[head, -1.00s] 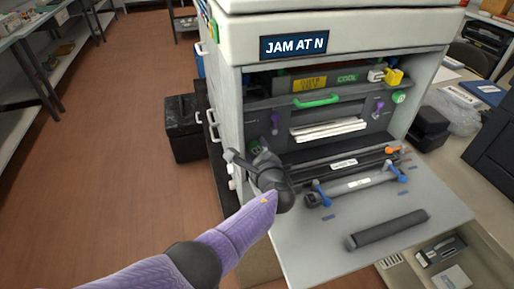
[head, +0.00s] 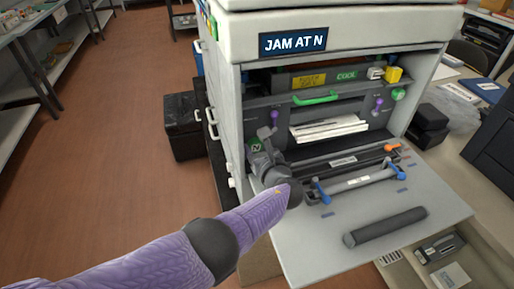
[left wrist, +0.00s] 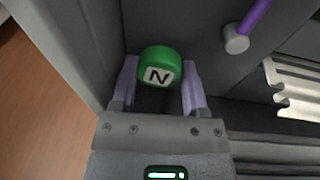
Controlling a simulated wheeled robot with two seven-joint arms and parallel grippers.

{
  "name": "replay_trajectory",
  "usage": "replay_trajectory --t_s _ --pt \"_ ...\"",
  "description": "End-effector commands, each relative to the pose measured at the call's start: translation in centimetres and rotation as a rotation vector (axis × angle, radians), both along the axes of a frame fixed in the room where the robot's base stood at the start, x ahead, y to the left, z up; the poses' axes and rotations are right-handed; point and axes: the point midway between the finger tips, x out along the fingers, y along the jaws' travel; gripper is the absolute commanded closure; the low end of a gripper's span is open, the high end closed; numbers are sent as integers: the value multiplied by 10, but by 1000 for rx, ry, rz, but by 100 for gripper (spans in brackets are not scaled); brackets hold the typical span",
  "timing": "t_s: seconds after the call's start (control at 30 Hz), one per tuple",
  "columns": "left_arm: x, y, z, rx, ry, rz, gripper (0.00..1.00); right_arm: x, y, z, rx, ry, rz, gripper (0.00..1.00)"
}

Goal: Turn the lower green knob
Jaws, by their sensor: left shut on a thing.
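The lower green knob (left wrist: 160,62) is a round green cap with a white N label. In the head view the knob (head: 256,147) sits low on the inner left side of the open printer, partly hidden by my gripper. My left gripper (left wrist: 160,75) has one purple finger on each side of the knob and is shut on it. The gripper (head: 263,141) also shows in the head view, reaching into the printer's left side. The N label looks slightly tilted in the wrist view. My right gripper is not in view.
Another green knob (head: 398,95) is at the upper right inside the printer. A purple lever (left wrist: 238,38) and crumpled white paper (head: 328,128) are right of my gripper. The lowered door (head: 300,250) bears a dark roller (head: 385,227). A screen (head: 294,43) reads "JAM AT N".

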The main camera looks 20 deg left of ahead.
Motion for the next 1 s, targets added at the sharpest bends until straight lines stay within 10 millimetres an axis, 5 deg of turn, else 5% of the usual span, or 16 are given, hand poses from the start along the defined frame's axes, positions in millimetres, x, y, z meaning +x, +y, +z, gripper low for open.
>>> replay_trajectory --t_s 0.67,0.7,0.73,1.0 --pt "-1 0 -2 39 32 1 100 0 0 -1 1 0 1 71" --pt "-1 0 -2 39 32 1 34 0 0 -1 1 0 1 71" --pt "-1 0 -2 39 32 1 28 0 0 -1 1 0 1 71" --pt "-1 -1 0 40 29 0 28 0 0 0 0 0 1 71"
